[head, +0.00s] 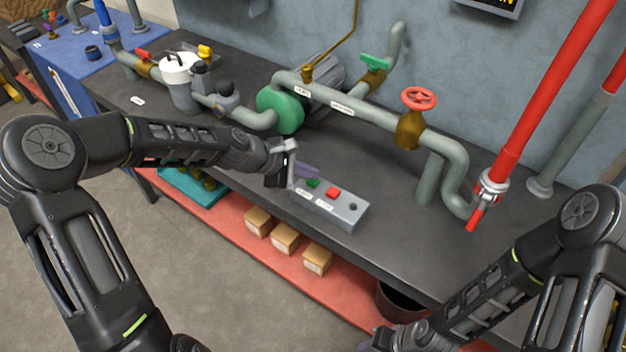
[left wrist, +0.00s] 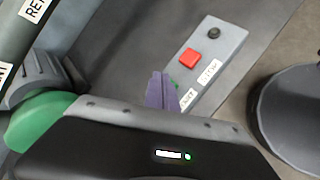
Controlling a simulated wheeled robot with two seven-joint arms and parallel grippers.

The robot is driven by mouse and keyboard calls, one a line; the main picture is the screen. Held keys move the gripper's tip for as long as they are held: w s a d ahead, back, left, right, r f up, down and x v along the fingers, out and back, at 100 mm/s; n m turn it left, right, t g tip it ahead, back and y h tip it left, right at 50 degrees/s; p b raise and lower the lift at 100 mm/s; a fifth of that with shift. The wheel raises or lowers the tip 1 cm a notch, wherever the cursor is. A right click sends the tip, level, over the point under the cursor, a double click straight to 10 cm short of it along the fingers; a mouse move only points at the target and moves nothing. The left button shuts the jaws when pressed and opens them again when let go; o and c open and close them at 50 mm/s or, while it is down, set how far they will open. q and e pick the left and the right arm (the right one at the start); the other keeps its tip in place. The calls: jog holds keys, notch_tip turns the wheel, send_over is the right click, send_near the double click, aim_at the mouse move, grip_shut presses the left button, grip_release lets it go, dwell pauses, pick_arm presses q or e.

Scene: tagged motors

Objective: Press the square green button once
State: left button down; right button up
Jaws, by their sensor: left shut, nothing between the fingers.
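The square green button (head: 313,183) is on a grey control box (head: 346,213) on the dark bench, beside a square red button (head: 333,193) and a round dark knob (head: 353,206). My left gripper (head: 312,172) is shut and empty, its purple fingertips close to the green button. In the left wrist view the shut fingers (left wrist: 161,92) largely cover the green button, of which a sliver (left wrist: 174,85) shows. I cannot tell whether they touch it. My right gripper (head: 380,341) is low at the bottom of the head view, mostly hidden, its jaws unclear.
Grey pipes (head: 350,110) with a green pump (head: 281,110) and a red valve wheel (head: 419,98) stand behind the box. A red pole (head: 540,100) rises at the right. Cardboard boxes (head: 285,238) sit on the red lower shelf. The bench right of the control box is clear.

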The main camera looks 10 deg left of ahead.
aim_at(309, 182)
pick_arm(q)
jog(key=shift+f+b, duration=0.35)
jog(key=shift+f, duration=0.1)
dwell(0.3)
jog(key=shift+r, duration=0.15)
jog(key=shift+r+p, duration=0.65)
jog(key=shift+r, duration=0.1)
jog(key=shift+r+p, duration=1.85)
jog(key=shift+r, duration=0.7)
